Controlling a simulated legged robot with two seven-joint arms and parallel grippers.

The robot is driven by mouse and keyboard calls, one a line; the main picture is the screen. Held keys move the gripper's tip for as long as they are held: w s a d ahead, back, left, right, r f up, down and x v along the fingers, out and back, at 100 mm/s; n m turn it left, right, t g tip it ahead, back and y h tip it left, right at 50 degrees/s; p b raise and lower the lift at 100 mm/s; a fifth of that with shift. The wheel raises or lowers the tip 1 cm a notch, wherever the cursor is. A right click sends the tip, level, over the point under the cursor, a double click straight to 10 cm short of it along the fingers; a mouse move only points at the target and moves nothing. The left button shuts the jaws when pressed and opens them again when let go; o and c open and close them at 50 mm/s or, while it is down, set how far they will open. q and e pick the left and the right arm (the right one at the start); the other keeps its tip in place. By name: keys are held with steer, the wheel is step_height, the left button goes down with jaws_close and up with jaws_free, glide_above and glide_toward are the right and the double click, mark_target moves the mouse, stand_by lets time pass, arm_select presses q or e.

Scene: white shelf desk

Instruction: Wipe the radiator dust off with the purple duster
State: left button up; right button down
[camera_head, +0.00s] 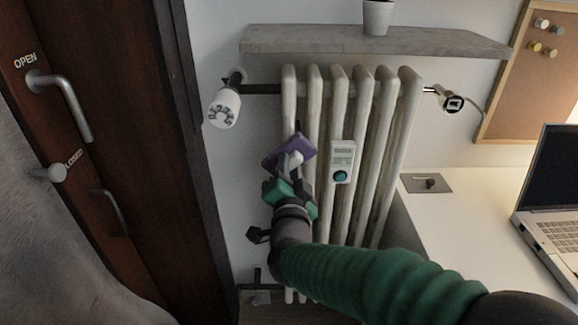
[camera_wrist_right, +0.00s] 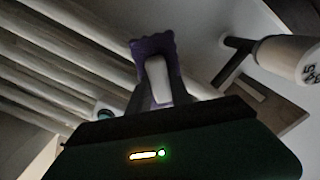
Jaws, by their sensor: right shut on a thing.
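The purple duster (camera_head: 289,150) is held in front of the left columns of the cream radiator (camera_head: 375,150). My right gripper (camera_head: 287,172) is shut on its pale handle. In the right wrist view the duster's purple head (camera_wrist_right: 153,45) and white handle (camera_wrist_right: 158,78) show between the fingers of my right gripper (camera_wrist_right: 152,92). The radiator's columns (camera_wrist_right: 60,50) run across the left of that view. I cannot tell whether the duster touches the radiator. Dust is not clearly visible. My left gripper is not in view.
A grey shelf (camera_head: 300,40) with a white pot (camera_head: 377,18) hangs above the radiator. A white thermostat knob (camera_head: 224,108) sticks out at its left, and a small display unit (camera_head: 342,162) sits on its front. A desk with a laptop (camera_head: 550,215) is at right, a brown door (camera_head: 120,120) at left.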

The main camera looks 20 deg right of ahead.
step_height(320, 180, down, 10)
steer(key=b, duration=0.8)
steer(key=shift+f, duration=0.25)
steer(key=v, duration=0.6)
stand_by(0.3)
steer(key=shift+s+a+r, duration=0.1)
steer(key=shift+p+v, duration=0.35)
steer(key=shift+v, duration=1.1)
